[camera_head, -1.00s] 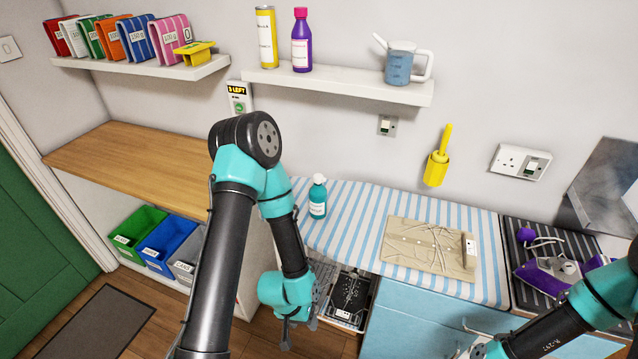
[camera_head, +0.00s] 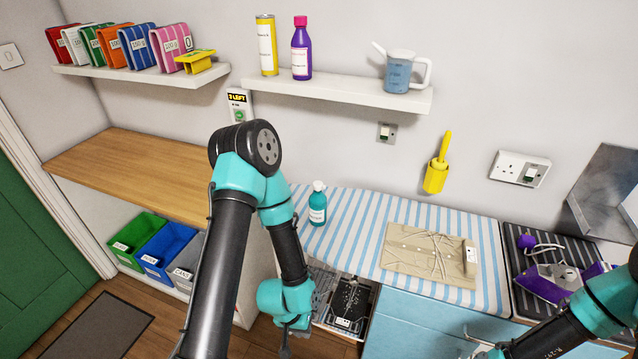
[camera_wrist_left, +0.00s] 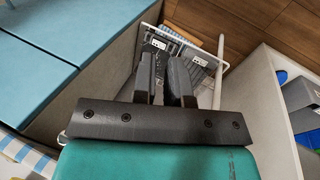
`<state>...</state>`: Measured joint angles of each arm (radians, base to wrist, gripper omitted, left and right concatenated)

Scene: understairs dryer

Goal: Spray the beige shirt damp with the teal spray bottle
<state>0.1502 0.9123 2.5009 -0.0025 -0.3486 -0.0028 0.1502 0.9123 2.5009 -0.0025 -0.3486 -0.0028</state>
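The teal spray bottle (camera_head: 317,208) stands upright on the blue-and-white striped ironing surface (camera_head: 355,215), near its left end. The beige shirt (camera_head: 410,262) lies flat and creased on the same surface, to the right of the bottle. My left gripper (camera_head: 290,340) hangs low in front of the surface, below and apart from the bottle. In the left wrist view its two fingers (camera_wrist_left: 161,58) stand apart with nothing between them.
A purple iron (camera_head: 560,284) sits on a dark ribbed mat at right. An open compartment (camera_head: 345,300) lies below the surface near my left gripper. A wooden counter (camera_head: 130,165) is clear.

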